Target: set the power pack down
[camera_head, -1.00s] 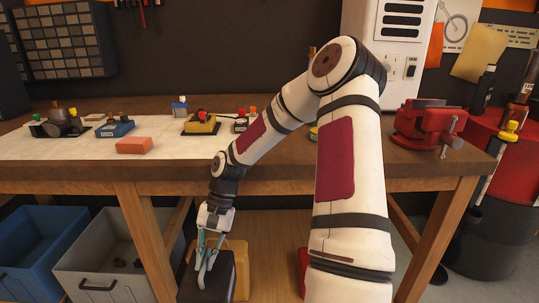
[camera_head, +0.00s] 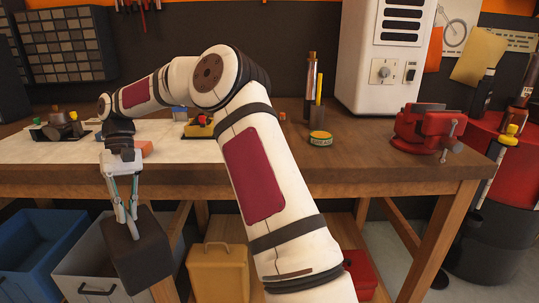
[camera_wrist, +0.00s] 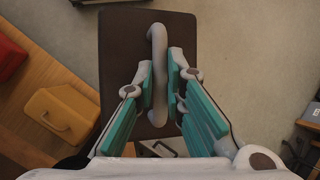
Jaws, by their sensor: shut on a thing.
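The power pack is a dark box (camera_head: 141,252) with a grey loop handle on top. My gripper (camera_head: 128,214) is shut on that handle, and the pack hangs in the air in front of the bench, slightly tilted in the head view. In the wrist view the pack (camera_wrist: 120,60) lies below my gripper (camera_wrist: 160,88), with the handle (camera_wrist: 158,50) between the teal fingers. In the head view the pack covers part of a grey bin.
The workbench (camera_head: 385,172) carries a red vise (camera_head: 425,130), a small round tin (camera_head: 320,138) and several small items. Under it are a blue bin (camera_head: 35,245), a grey bin (camera_head: 85,262), a yellow case (camera_head: 218,272) and a red case (camera_head: 360,272). Bare floor (camera_wrist: 250,50) surrounds the pack's right side.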

